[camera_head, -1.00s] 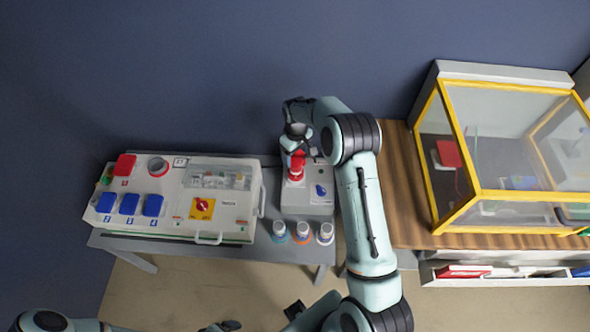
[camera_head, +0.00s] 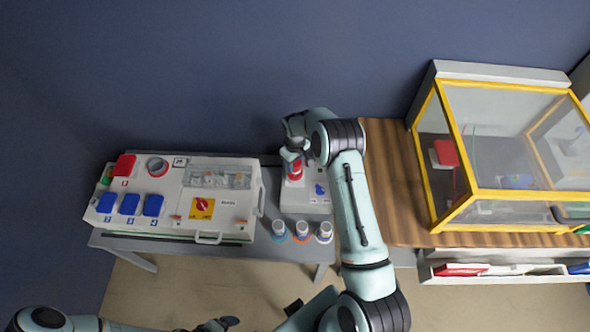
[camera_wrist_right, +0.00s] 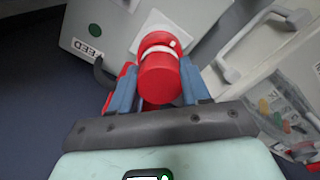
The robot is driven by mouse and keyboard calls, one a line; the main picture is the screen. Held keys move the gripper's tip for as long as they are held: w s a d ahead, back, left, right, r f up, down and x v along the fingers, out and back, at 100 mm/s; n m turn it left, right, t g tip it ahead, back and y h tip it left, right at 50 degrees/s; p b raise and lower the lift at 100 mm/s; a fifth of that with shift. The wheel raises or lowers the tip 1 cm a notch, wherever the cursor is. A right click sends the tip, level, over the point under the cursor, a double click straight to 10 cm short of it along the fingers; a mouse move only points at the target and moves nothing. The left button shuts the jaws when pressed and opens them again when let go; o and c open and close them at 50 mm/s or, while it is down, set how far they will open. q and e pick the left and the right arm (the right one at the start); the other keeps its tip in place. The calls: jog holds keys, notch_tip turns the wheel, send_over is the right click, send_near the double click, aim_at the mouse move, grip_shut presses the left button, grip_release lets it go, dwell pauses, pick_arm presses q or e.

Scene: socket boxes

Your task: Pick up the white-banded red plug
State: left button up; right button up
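The white-banded red plug (camera_wrist_right: 160,72) sits at the red socket on a light grey box (camera_wrist_right: 105,30), its rounded end towards my right wrist camera. In the head view the plug (camera_head: 295,171) shows below my right gripper (camera_head: 294,151), partly covered by it. In the right wrist view, the blue fingers of the right gripper (camera_wrist_right: 160,88) stand on either side of the plug, very close to it. They look open around it; contact is not clear. My left arm shows at the lower left of the head view; its fingers are not clearly visible.
Several small plugs or caps (camera_head: 302,230) stand in front of the box. A larger socket box (camera_head: 215,222) with blue and red covers stands to the left. A yellow-framed clear case (camera_head: 436,160) stands on the wooden table to the right.

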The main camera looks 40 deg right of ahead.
jog(key=c, duration=0.4)
jog(key=shift+w+r, duration=0.1)
jog(key=shift+r, duration=0.05)
jog(key=shift+r, duration=0.3)
notch_tip(320, 180, up, 19)
jog(key=shift+r, duration=0.1)
